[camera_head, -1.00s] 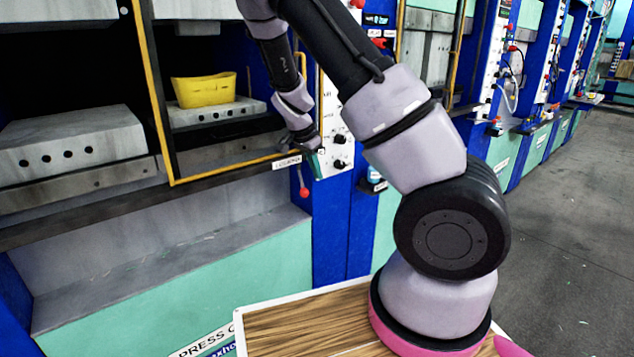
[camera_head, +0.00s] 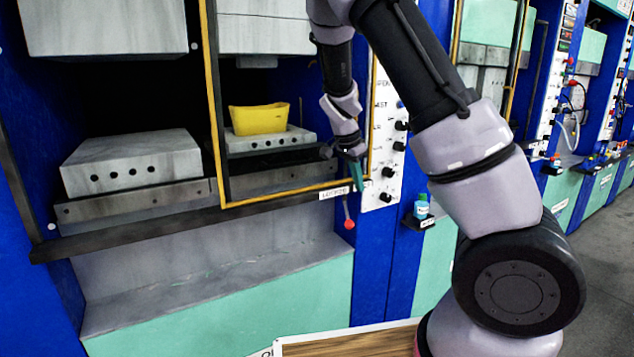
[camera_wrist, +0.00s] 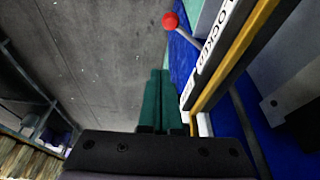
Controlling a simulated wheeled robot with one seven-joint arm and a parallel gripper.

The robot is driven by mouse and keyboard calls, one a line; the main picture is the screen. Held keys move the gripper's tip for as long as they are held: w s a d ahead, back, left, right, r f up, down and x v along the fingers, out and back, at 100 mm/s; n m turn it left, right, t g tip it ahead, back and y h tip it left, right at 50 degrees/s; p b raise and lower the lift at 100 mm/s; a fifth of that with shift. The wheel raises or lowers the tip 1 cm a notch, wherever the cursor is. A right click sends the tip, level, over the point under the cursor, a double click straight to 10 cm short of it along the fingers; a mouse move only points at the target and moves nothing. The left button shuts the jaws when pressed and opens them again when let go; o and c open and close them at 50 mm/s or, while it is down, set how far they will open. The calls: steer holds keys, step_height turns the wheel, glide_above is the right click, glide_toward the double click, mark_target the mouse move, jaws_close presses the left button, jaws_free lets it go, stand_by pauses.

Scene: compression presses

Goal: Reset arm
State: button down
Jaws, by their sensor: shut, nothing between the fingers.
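My gripper (camera_head: 356,176) is at the front of the press, by the lower right corner of its yellow-edged door frame (camera_head: 215,100) and just left of the white control panel (camera_head: 385,140). In the wrist view its two green fingers (camera_wrist: 160,98) lie together, shut with nothing between them. My arm reaches from the right side of the head view up past the top edge and back down to the gripper. A red-knobbed lever (camera_head: 349,224) hangs just below the gripper; its red ball (camera_wrist: 170,20) also shows ahead of the fingers in the wrist view.
A yellow bin (camera_head: 259,118) sits on a press plate behind the door frame. A grey block (camera_head: 130,163) with holes is at the left. A small blue bottle (camera_head: 421,206) stands on a ledge right of the panel. More presses line the right; grey floor is open there.

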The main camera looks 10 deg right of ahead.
steer(key=s+r+n+t+y, duration=0.5)
steer(key=s+r+n, duration=0.4)
steer(key=s+r, duration=1.3)
steer(key=s, duration=0.3)
steer(key=shift+a+r+t, duration=0.25)
steer(key=shift+a+t, duration=0.1)
steer(key=shift+t, duration=0.05)
